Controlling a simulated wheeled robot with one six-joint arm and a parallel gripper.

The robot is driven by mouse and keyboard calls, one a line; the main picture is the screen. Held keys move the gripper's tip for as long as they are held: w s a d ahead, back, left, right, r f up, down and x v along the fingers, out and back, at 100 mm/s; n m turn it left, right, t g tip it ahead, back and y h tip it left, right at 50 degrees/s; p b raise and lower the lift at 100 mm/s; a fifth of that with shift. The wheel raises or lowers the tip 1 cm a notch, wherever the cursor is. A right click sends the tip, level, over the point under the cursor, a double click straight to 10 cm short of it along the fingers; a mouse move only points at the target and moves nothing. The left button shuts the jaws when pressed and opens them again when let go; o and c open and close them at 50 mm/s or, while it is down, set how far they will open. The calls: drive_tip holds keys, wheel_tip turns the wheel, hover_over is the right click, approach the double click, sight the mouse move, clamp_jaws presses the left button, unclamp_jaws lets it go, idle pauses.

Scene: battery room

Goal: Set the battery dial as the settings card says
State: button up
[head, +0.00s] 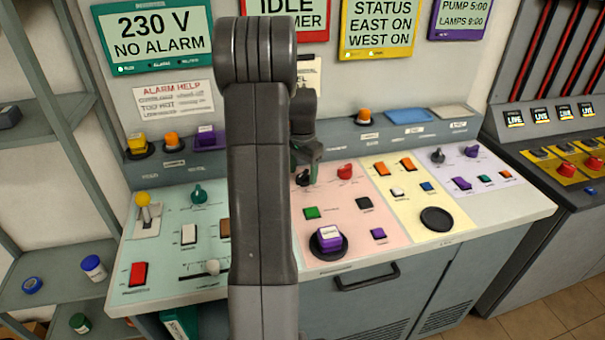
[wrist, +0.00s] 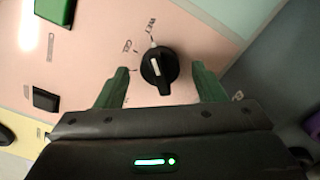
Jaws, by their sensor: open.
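A black dial (wrist: 159,66) on the pink panel stands between the two green fingers of my open gripper (wrist: 160,75) in the wrist view. Gaps show on both sides, so the fingers look apart from it. Its white mark points up, near small printed labels too blurred to read. In the head view the black dial (head: 304,178) is partly hidden below my gripper (head: 306,168). A pale card (head: 309,76) on the wall, perhaps the settings card, is mostly hidden behind my arm.
A red knob (head: 345,171) is right of the dial. A green button (head: 312,212) and a purple-and-white button (head: 329,238) are in front of it. A teal dial (head: 198,193) is on the left panel, and a dark knob (head: 437,155) is on the right one.

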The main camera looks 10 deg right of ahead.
drive_tip(key=shift+f, duration=0.75)
drive_tip(key=c, duration=1)
drive_tip(key=shift+n, duration=0.4)
drive_tip(key=n, duration=0.3)
drive_tip(key=shift+r+n, duration=0.1)
drive_tip(key=shift+n, duration=0.2)
drive_tip(key=shift+d+n, duration=0.1)
drive_tip(key=shift+n, duration=2)
